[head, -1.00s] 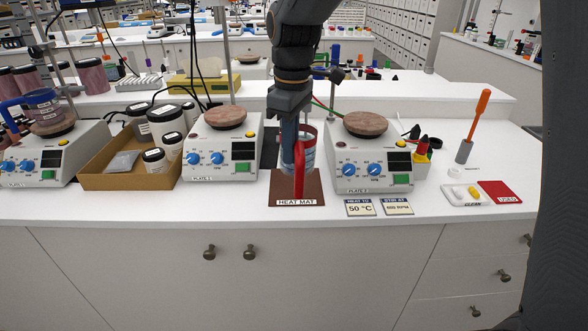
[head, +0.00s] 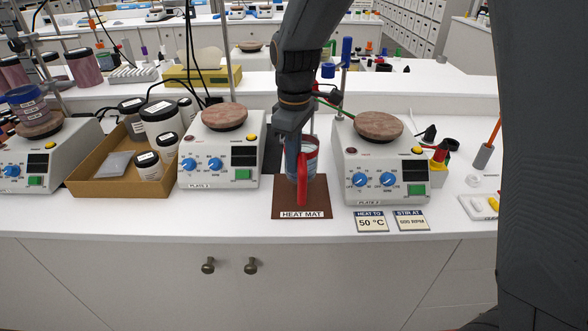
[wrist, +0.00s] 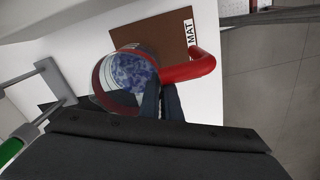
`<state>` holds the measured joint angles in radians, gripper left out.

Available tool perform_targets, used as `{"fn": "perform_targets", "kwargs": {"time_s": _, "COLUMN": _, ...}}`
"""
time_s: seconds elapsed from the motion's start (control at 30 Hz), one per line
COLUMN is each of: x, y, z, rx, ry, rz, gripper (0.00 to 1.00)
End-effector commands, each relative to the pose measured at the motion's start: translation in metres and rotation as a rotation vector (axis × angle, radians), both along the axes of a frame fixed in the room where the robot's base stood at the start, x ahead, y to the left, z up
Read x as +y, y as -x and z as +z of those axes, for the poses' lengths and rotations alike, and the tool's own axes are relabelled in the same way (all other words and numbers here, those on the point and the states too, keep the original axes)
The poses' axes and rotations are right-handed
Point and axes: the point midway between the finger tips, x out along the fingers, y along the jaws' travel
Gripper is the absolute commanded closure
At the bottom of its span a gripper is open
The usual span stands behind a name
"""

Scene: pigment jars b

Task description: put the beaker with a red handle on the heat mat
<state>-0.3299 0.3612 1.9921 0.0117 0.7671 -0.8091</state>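The beaker (head: 311,160) is clear with a red rim, a red handle (head: 302,190) and bluish contents. It also shows in the wrist view (wrist: 128,78), with its handle (wrist: 203,66) pointing right. My gripper (head: 292,165) comes down from above at the handle side and looks shut on the handle; in the wrist view its dark fingers (wrist: 163,100) meet the red handle close to the beaker wall. The brown heat mat (head: 285,208) lies beneath the beaker, labelled at its front. Whether the beaker's base touches the mat is hidden by the handle and gripper.
Plate 2 (head: 218,178) stands left of the mat and plate 3 (head: 387,190) close on its right. Label cards (head: 371,222) lie in front of plate 3. A cardboard tray (head: 110,188) of jars is at left. The counter's front strip is clear.

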Motion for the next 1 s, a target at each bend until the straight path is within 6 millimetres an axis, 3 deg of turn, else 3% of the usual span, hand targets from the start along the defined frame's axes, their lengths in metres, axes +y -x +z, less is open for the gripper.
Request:
{"fn": "perform_targets", "kwargs": {"time_s": 0.23, "x": -0.001, "y": 0.001, "z": -0.030, "rx": 0.003, "ry": 0.001, "rz": -0.001, "gripper": 1.00}}
{"fn": "perform_targets", "kwargs": {"time_s": 0.6, "x": -0.001, "y": 0.000, "z": -0.035, "rx": 0.000, "ry": 0.000, "rz": -0.001, "gripper": 1.00}}
{"fn": "perform_targets", "kwargs": {"time_s": 0.7, "x": -0.001, "y": 0.000, "z": -0.035, "rx": 0.001, "ry": 0.000, "rz": -0.001, "gripper": 0.80}}
{"fn": "perform_targets", "kwargs": {"time_s": 0.73, "x": -0.001, "y": 0.000, "z": -0.035, "rx": 0.001, "ry": 0.000, "rz": -0.001, "gripper": 0.78}}
{"fn": "perform_targets", "kwargs": {"time_s": 1.0, "x": -0.001, "y": 0.000, "z": -0.034, "rx": 0.000, "ry": 0.001, "rz": -0.001, "gripper": 0.78}}
